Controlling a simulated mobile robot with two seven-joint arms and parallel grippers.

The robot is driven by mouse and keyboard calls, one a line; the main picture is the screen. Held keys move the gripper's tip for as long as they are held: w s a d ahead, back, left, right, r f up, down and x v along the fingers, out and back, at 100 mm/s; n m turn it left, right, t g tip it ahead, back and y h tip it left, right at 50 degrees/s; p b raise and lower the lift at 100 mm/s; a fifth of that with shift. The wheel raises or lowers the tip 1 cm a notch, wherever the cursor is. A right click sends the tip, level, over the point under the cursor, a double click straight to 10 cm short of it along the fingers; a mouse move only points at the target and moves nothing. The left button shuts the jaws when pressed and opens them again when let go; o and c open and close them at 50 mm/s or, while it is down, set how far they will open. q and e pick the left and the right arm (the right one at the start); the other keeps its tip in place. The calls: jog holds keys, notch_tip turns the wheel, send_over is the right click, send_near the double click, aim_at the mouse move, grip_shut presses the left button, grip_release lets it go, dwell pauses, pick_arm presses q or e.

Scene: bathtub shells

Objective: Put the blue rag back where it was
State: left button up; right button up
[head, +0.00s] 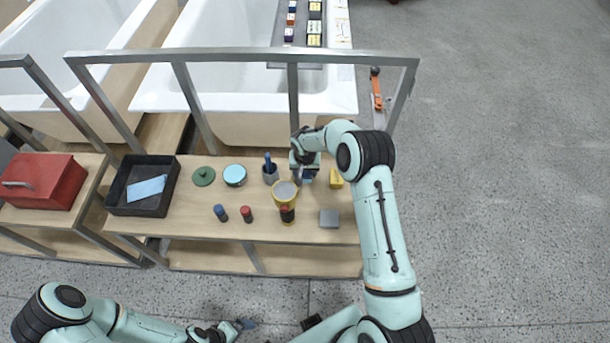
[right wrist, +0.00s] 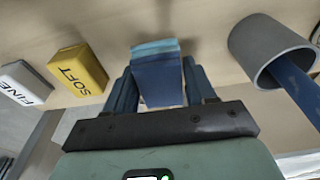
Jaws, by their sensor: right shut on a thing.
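A flat, light blue rag (head: 147,188) lies in the black tray (head: 118,198) at the left part of the bench. My right gripper (head: 306,172) is over the back right part of the bench, shut on a blue piece (right wrist: 160,80). In the right wrist view this piece is darker blue with a lighter top edge, between both fingers. I cannot tell whether it is a folded rag or a block, or whether it touches the bench. My left gripper (head: 240,325) is low at the front, small and unclear.
A grey cup (right wrist: 262,42) with a blue handle stands right of my right gripper in the wrist view. Yellow SOFT (right wrist: 77,70) and grey FINE (right wrist: 22,84) blocks are left. A red toolbox (head: 42,182) is far left.

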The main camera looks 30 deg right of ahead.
aim_at(305, 176)
notch_tip(305, 176, down, 3)
jog(key=shift+f, duration=0.25)
jog(key=o, duration=1.1)
jog(key=shift+r, duration=0.1)
